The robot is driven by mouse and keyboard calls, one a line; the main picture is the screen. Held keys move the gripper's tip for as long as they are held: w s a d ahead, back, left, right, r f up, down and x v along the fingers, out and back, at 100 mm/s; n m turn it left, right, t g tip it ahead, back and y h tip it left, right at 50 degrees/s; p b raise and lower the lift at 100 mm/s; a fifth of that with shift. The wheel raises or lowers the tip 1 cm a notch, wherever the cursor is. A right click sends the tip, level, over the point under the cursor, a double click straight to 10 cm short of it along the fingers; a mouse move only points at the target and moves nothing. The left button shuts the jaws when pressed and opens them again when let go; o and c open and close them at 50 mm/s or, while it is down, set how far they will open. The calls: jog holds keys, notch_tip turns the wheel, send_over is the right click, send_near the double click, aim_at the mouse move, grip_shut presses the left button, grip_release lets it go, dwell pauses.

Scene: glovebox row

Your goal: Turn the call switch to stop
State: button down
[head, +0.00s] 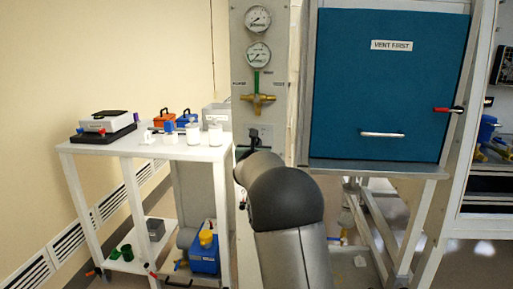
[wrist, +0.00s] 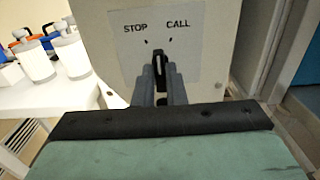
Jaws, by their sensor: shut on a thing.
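The call switch is a black knob (wrist: 161,65) on a pale panel plate in the wrist view. The plate reads STOP on the left and CALL on the right, with a small mark under each word. The knob stands nearly upright between the marks; I cannot tell which one it points to. My gripper (wrist: 162,82) is shut on the knob, one grey finger on each side, and the fingers hide its lower part. In the head view my arm reaches to the lower part of the gauge panel (head: 240,75), and the switch is mostly hidden there.
A white table (head: 100,145) with bottles (head: 215,131) and small boxes stands left of the panel. A blue cabinet door (head: 390,85) marked VENT FIRST is on the right. A brass valve (head: 258,98) sits on the panel above my gripper.

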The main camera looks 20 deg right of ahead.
jog(key=shift+f, duration=0.1)
jog(key=c, duration=1.5)
grip_release()
jog(key=shift+s+a, duration=0.1)
jog(key=shift+s, duration=0.05)
jog(key=v, duration=1.7)
jog(key=shift+a, duration=0.1)
